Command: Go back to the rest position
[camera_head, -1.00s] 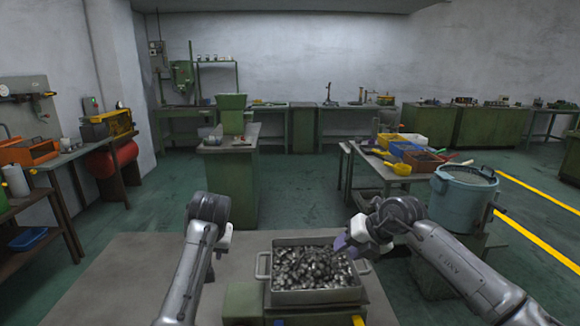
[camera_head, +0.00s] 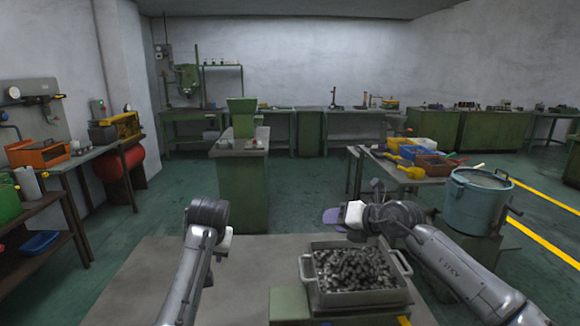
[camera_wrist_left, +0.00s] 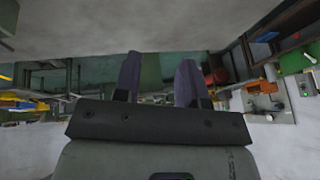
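My right gripper (camera_head: 332,217) shows purple fingertips pointing left, just beyond the back rim of a grey metal tray (camera_head: 372,297) full of small dark metal parts (camera_head: 352,268). It looks empty, but whether its fingers are apart cannot be told from this side. My left arm reaches forward left of the tray, and its wrist hides the left fingers in the head view. In the left wrist view my left gripper (camera_wrist_left: 158,76) has two purple fingers standing apart with nothing between them.
The tray sits on a green stand over a grey surface (camera_head: 150,275). A blue bucket (camera_head: 474,205) stands right, near a table with coloured bins (camera_head: 436,165). A green pedestal (camera_head: 242,190) stands ahead. Shelves and an orange box (camera_head: 38,153) are left. Green floor lies between.

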